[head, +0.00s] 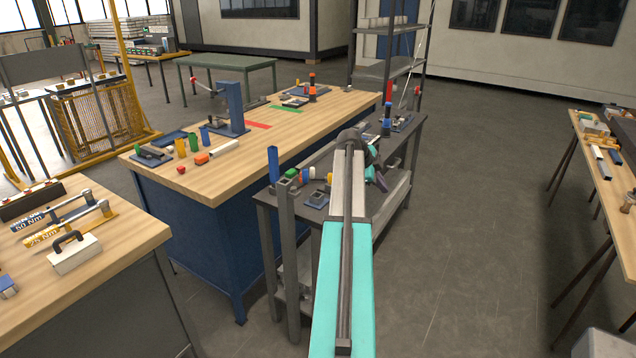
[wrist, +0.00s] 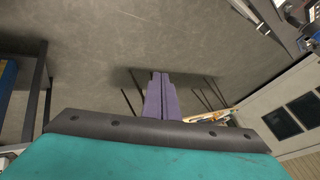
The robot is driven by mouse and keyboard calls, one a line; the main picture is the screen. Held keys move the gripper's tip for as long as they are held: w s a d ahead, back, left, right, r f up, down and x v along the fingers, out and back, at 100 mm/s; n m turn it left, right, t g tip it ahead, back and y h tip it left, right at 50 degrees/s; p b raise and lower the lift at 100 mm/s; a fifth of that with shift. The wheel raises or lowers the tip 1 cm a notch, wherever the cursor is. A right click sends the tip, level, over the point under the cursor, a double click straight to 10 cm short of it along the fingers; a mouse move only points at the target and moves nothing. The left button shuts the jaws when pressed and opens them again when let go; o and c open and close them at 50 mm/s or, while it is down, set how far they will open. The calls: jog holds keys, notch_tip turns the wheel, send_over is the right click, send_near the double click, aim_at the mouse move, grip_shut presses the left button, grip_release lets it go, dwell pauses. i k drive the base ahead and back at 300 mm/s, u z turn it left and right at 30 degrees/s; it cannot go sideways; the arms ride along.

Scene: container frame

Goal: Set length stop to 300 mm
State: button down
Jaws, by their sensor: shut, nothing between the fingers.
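My gripper (wrist: 160,76) shows in the wrist view with its two purple fingers together and nothing between them. In the head view my arm runs up the middle, and the gripper (head: 380,182) is partly hidden at its far end, over the right side of a grey cart. I cannot pick out the length stop or any millimetre scale for certain in either view. The wrist view shows mostly bare grey floor beyond the fingertips.
The grey cart (head: 262,196) stands against a wooden-topped blue workbench (head: 216,180) with a blue press (head: 231,105) and small coloured parts. Another bench (head: 130,236) with torque tools is at the left. A wooden table (head: 617,190) is at the right. Floor (head: 480,230) between is clear.

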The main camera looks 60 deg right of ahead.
aim_at(327, 187)
jog(key=z, duration=0.25)
jog(key=i, duration=1)
jog(key=u, duration=0.25)
